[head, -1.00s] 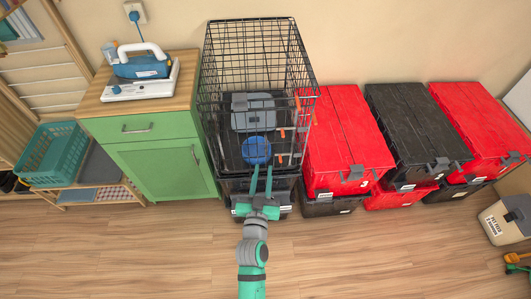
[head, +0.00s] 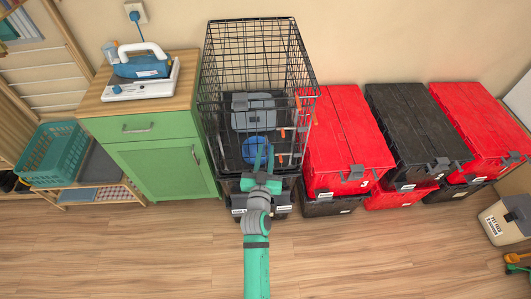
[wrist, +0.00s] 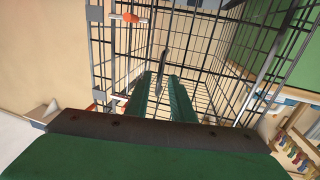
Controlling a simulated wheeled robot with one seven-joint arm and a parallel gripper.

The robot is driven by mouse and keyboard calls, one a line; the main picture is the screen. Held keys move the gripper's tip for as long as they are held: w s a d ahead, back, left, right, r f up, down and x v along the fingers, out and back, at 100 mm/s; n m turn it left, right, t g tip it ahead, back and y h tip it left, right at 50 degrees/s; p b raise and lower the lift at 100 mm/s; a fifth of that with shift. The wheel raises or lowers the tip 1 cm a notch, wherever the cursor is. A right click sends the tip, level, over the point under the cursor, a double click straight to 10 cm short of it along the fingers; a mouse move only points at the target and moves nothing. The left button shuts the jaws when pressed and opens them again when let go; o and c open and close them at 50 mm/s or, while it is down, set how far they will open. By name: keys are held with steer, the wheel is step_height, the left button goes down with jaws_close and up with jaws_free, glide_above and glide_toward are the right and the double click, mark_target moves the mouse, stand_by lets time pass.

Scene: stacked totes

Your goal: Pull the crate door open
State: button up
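The black wire crate (head: 262,50) stands on a black tote between the green cabinet and the red totes. Its wire front faces me, and no open gap at the door is clear in the head view. Orange latch parts (head: 282,133) show on its right front side. The wrist view also shows an orange-handled latch (wrist: 128,17) at upper left. My gripper (head: 263,150) is at the lower front of the crate, in front of the blue bowl in the head view. Its green fingers (wrist: 161,78) are apart with a narrow gap, pointing at the wire. Contact with the wire cannot be told.
A blue bowl (head: 250,148) and a grey case (head: 253,111) show inside the crate. The green cabinet (head: 160,170) is close on the left. A red tote (head: 345,130) stacked on another is close on the right. The wood floor (head: 150,250) in front is clear.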

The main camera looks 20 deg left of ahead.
jaws_close()
steer(key=shift+w+d, duration=0.1)
stand_by(1.1)
